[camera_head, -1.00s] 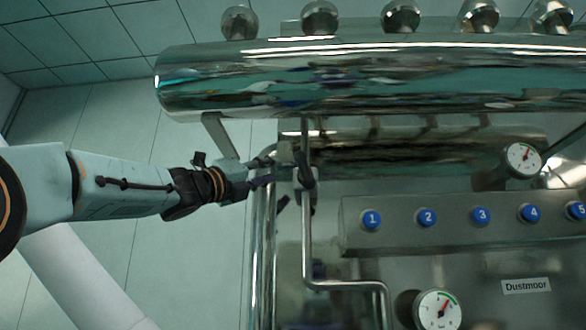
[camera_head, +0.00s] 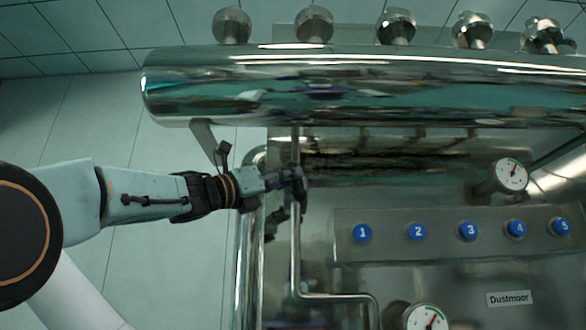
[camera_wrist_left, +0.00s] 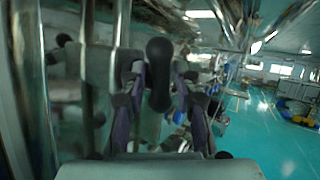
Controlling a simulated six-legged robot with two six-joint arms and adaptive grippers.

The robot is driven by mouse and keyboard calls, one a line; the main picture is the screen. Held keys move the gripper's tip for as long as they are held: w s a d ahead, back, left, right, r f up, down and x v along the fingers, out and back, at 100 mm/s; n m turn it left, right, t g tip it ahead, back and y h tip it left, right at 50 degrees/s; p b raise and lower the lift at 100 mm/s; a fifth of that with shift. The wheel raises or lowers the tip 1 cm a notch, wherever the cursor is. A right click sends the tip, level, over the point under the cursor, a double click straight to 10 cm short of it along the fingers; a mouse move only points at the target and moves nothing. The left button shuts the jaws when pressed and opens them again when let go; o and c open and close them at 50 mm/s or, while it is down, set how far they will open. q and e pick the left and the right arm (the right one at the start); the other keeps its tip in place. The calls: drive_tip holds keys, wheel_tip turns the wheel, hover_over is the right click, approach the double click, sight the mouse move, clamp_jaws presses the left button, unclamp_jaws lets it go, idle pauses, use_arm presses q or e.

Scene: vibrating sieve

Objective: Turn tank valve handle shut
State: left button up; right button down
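The valve handle (camera_head: 302,188), dark and small, sits on the thin vertical pipe below the big polished tank (camera_head: 340,85). My left gripper (camera_head: 284,186) reaches in from the left and is at the handle, partly covering it. In the left wrist view, the black rounded handle (camera_wrist_left: 159,72) stands upright between the two fingers of the left gripper (camera_wrist_left: 158,88). The fingers are apart, one on each side of it, with narrow gaps; firm contact does not show. The handle's lower part is hard to make out. My right gripper is not in view.
A steel panel with several numbered blue buttons (camera_head: 417,232) stands right of the pipe. A gauge (camera_head: 511,174) is above it and another gauge (camera_head: 428,318) below. A vertical pipe (camera_head: 295,245) runs close beside my gripper. Left of the machine is open floor.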

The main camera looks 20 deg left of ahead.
use_arm(q)
drive_tip(key=p+x, duration=0.1)
drive_tip(key=x, duration=0.2)
drive_tip(key=shift+s+d+f, duration=0.1)
drive_tip(key=shift+s+d, duration=0.05)
drive_tip(key=shift+s+a, duration=0.1)
drive_tip(key=shift+a, duration=0.4)
drive_tip(key=shift+d, duration=0.35)
drive_tip(key=c, duration=0.4)
drive_tip(key=shift+a, duration=0.1)
clamp_jaws()
